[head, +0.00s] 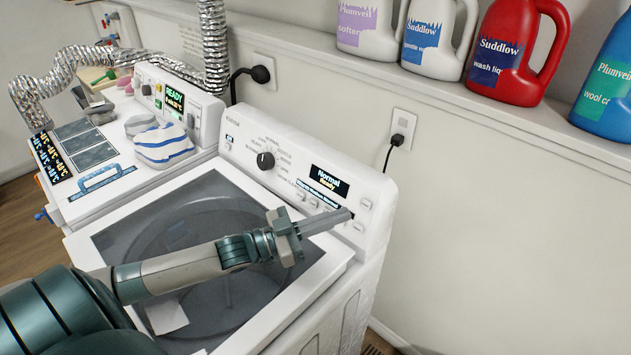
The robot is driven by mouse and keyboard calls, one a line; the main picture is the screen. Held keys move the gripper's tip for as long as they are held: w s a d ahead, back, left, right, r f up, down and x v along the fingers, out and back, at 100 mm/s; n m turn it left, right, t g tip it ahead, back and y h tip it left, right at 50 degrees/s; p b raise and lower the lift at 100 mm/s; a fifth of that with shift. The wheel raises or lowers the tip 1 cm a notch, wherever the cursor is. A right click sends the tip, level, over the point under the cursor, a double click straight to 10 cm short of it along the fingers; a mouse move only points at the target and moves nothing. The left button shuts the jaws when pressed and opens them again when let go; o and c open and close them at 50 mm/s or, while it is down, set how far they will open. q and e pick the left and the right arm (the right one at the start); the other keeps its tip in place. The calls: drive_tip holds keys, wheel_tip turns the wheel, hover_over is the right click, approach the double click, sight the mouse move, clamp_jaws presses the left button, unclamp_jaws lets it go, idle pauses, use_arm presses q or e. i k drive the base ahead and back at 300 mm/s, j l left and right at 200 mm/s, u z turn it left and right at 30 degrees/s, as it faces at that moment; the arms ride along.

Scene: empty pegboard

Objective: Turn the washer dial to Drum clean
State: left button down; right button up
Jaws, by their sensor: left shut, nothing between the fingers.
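The washer (374,196) is a white top-loader with a dark glass lid and a raised control panel at the back. Its black dial (265,160) sits on the left part of the panel, ringed by small printed labels too small to read surely. The panel's display (329,182) reads "Normal Ready". My left gripper (348,213) is shut and empty. It reaches over the lid to the lower right of the panel, near the buttons, right of and below the dial. I cannot tell whether its tips touch the panel. My right gripper is not in view.
A dryer (205,112) with a "READY" display stands left, with folded striped cloth (162,143) on top. A silver duct (213,45) rises behind. Several detergent bottles (511,55) stand on the wall shelf. A plugged-in outlet (401,131) is on the wall. Space above the washer panel is free.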

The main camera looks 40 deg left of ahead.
sight(266, 160)
drive_tip(key=u, duration=1.45)
